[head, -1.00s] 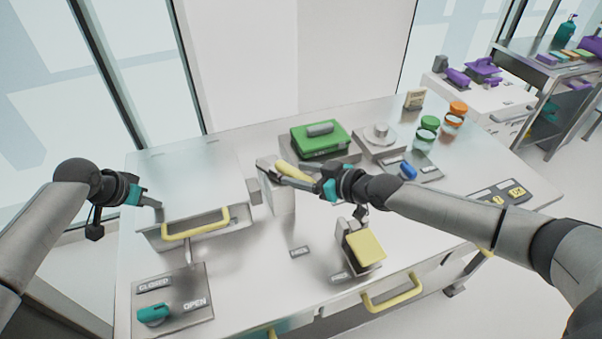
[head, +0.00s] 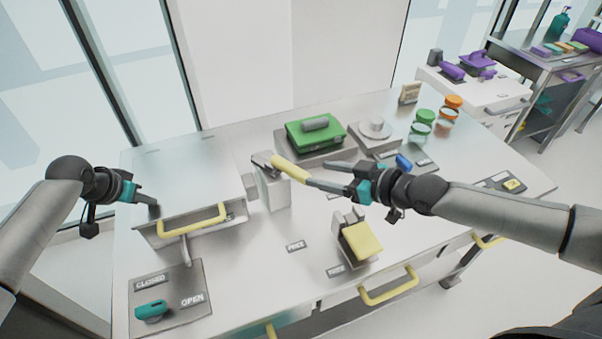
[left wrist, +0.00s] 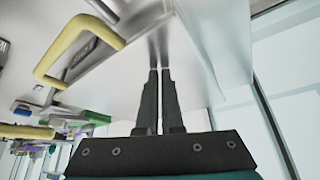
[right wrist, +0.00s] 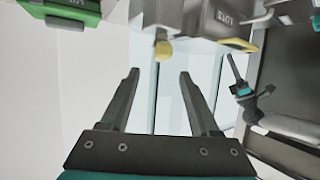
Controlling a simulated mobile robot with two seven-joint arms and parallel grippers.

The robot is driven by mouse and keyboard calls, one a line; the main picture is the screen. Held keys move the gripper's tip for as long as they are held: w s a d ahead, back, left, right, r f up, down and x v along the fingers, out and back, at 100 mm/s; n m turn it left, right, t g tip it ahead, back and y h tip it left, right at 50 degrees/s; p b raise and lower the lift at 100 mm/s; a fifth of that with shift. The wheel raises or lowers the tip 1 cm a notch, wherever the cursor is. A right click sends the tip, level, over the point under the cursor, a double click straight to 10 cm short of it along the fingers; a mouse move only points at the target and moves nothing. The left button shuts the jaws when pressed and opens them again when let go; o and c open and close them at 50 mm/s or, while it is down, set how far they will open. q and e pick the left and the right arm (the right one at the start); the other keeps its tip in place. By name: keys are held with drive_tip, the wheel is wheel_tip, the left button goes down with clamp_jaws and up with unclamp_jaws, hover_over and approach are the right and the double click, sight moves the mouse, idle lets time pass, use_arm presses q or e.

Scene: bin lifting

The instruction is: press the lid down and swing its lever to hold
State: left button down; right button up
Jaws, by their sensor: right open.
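The silver lid (head: 185,178) covers the box at the left of the bench, with a yellow handle (head: 194,221) at its front. I cannot tell if it sits fully flush. My left gripper (head: 153,207) is at the lid's left edge. In the left wrist view its fingers (left wrist: 160,72) are together, tips at the shiny lid surface, nothing between them. The yellow-gripped lever (head: 290,168) is on a grey post right of the lid and points right, away from it. My right gripper (head: 318,174) is open beside the lever's tip, which the right wrist view shows (right wrist: 163,50) just beyond the fingers.
A green-lidded box (head: 316,131) and a round-knobbed grey block (head: 375,135) stand behind. A yellow pad on a stand (head: 361,240) is in front of my right gripper. A teal-knob panel (head: 152,310) marked closed and open is at front left. Jars stand back right.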

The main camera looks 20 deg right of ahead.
drive_tip(key=shift+v, duration=1.9)
drive_tip(key=shift+c, duration=0.4)
